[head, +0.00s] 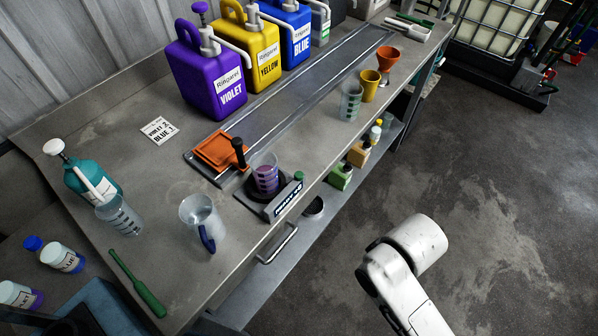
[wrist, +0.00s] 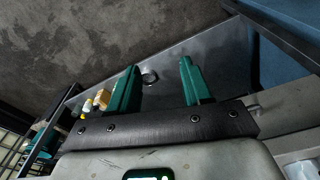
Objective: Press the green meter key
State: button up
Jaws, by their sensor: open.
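The green meter key (head: 299,176) is a small green button at the back right of a dark meter (head: 285,202) with a lit display on its front. The meter stands at the bench's front edge. A clear cup with purple liquid (head: 265,175) stands on the meter's round plate. My gripper (wrist: 160,66) shows in the wrist view with its two teal fingers wide apart and nothing between them. In the head view only my white arm shows, at the lower right, clear of the bench and well apart from the key. The wrist view does not show the key.
On the bench (head: 175,205), a clear jug (head: 201,222) and an orange tray (head: 219,150) with a dark-handled tool flank the meter. Violet (head: 209,80), yellow (head: 250,45) and blue jugs stand behind. A lower shelf (head: 250,285) holds small bottles (head: 341,176).

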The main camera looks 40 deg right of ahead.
aim_at(299, 176)
jog(key=j+z, duration=0.25)
jog(key=j, duration=2.3)
